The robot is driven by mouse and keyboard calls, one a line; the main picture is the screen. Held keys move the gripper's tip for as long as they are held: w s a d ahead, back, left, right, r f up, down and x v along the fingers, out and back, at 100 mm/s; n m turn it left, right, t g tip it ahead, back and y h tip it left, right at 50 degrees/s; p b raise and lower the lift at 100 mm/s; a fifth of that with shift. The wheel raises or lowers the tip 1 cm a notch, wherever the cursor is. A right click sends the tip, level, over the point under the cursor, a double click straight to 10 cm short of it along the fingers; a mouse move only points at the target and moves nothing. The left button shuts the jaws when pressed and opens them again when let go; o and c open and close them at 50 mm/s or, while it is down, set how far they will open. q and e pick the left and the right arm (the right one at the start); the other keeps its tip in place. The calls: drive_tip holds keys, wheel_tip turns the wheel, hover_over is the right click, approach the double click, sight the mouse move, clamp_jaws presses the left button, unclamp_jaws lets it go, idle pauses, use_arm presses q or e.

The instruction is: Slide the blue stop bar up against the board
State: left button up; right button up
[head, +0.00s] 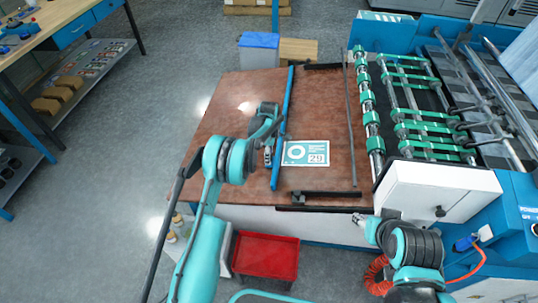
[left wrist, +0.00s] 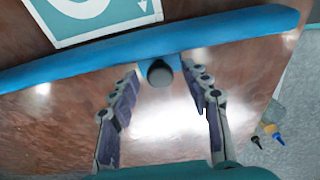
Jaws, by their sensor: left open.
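The blue stop bar (head: 287,100) lies lengthwise across the brown table, just left of the white and teal board (head: 306,153) marked 29. The left wrist view shows the bar (left wrist: 230,32) with a narrow strip of table between it and the board (left wrist: 105,25). A short dark round knob (left wrist: 160,74) sticks out from the bar's near side. My left gripper (head: 268,155) is open on the bar's left side; in the wrist view its two fingertips (left wrist: 160,82) stand either side of the knob. My right gripper (head: 360,219) is at the table's front edge; its opening is too small to tell.
A thin dark rail (head: 350,120) and a roller machine (head: 372,110) stand right of the board. Black bars (head: 325,195) lie at the table's front. A red bin (head: 265,256) sits below. The brown table (head: 225,120) is clear to the left.

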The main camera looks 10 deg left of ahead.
use_arm(q)
wheel_tip(320, 180, up, 12)
idle(0.4)
idle(0.3)
drive_tip(key=s+a+r+m+t, duration=0.1)
drive_tip(key=s+r+m+t, duration=0.3)
drive_tip(key=s+r+m, duration=1)
drive_tip(key=s+r+m+t, duration=0.1)
drive_tip(key=s+m, duration=0.1)
drive_tip(key=s, duration=1)
drive_tip(key=s+a+m+t, duration=0.1)
drive_tip(key=s+m+t, duration=0.1)
drive_tip(key=s, duration=1)
drive_tip(key=shift+r+m, duration=0.3)
drive_tip(key=shift+r, duration=0.1)
